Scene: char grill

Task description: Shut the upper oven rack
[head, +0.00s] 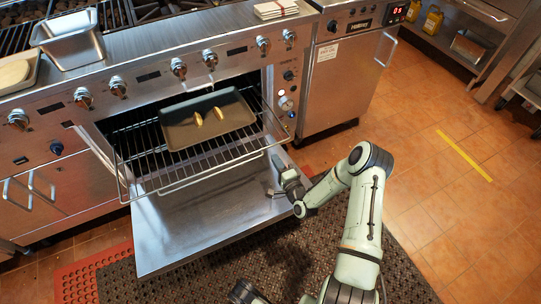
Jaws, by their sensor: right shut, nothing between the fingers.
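The upper oven rack (200,178) is a wire rack pulled well out of the oven over the lowered door. A dark rectangular tray (180,137) with two yellowish pieces of food (208,117) rests on it. The oven door (195,225) hangs open and down below the rack. My right gripper (276,176) is shut and empty, just off the right front corner of the rack and near the door's right edge. Whether it touches either one is hard to tell. My left gripper is not in view.
The range front carries a row of knobs (179,67). A metal pan (72,45) stands on top at the left. A steel cabinet (345,80) stands right of the oven. A dark perforated mat (220,275) lies below the door. The tiled floor at right is mostly clear.

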